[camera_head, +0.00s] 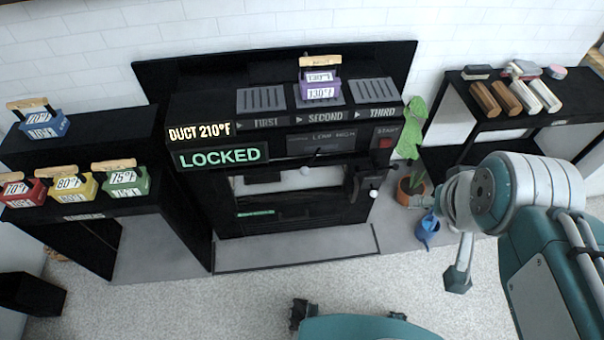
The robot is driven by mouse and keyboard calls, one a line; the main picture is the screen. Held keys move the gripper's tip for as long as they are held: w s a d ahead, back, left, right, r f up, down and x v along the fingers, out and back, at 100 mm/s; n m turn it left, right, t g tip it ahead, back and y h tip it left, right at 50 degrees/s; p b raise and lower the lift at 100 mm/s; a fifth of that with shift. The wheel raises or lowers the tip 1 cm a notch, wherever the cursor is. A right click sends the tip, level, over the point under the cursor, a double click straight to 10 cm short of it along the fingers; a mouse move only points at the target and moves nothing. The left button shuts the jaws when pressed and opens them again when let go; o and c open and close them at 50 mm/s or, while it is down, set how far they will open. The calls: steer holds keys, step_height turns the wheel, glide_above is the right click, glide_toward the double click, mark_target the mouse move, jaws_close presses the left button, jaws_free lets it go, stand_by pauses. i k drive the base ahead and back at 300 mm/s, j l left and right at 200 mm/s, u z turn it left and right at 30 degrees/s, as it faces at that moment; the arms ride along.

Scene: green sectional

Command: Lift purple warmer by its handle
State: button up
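The purple warmer (320,90) is a small box with a white 130°F label and a light wooden handle (320,62) on top. It sits upright on the middle vent, marked SECOND, on top of the black machine (290,145). My arm comes in from the right. My gripper (458,277) seems to be the grey tip pointing down at the right, well apart from the warmer, over the floor area. Its fingers are not clear enough to tell open from shut. Nothing is visibly held in it.
Blue (42,124), red (23,190), yellow (73,186) and green (121,180) warmers stand on the black left shelves. The machine shows LOCKED and DUCT 210°F. A right shelf (565,124) holds several blocks. A plant pot (411,194) and blue watering can (427,231) stand between.

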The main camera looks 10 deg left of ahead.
mark_target(320, 84)
steer(key=i+j+u, duration=0.25)
steer(key=i, duration=0.35)
steer(key=i+u, duration=0.3)
steer(key=i, duration=0.3)
